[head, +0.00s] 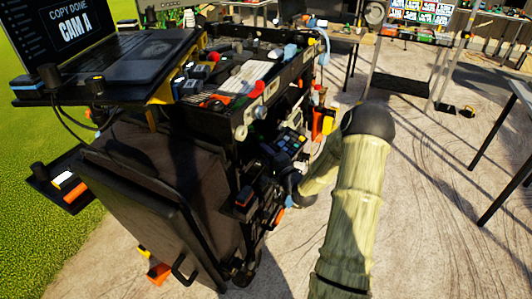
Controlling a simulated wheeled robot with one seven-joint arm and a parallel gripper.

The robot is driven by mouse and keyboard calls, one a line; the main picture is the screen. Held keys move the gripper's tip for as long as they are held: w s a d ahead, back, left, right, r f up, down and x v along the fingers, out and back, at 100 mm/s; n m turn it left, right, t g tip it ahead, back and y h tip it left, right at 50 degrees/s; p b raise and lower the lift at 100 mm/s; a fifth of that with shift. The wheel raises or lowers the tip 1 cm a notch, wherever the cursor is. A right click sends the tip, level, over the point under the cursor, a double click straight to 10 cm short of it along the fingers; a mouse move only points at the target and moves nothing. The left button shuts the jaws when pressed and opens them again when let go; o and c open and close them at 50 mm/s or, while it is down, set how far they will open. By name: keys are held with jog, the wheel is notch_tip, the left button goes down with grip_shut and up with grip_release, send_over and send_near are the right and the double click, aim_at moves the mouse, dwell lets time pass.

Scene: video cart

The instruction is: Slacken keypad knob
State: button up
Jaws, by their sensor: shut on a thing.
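The keypad (290,143), dark with several coloured buttons, is mounted tilted on the right side of the video cart. My arm comes in from the right and bends back toward the cart. My gripper (277,188) is at the cart's side just below the keypad, small and dark in shadow. It is shut on what appears to be the keypad knob. The knob itself cannot be made out, hidden by the gripper and the shadow. The knob's turn cannot be told.
The black cart (150,200) has a handled front panel. Its top is crowded with gear, beside a laptop (80,40) reading "COPY DONE CAM A". Cables and an orange item (323,122) hang on its right side. Open paved floor (430,220) lies right of my arm.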

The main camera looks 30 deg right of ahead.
jog(key=o, duration=1)
jog(key=shift+s, duration=0.1)
jog(key=s+d, duration=0.2)
jog(key=s, duration=1.5)
jog(key=shift+p, duration=0.3)
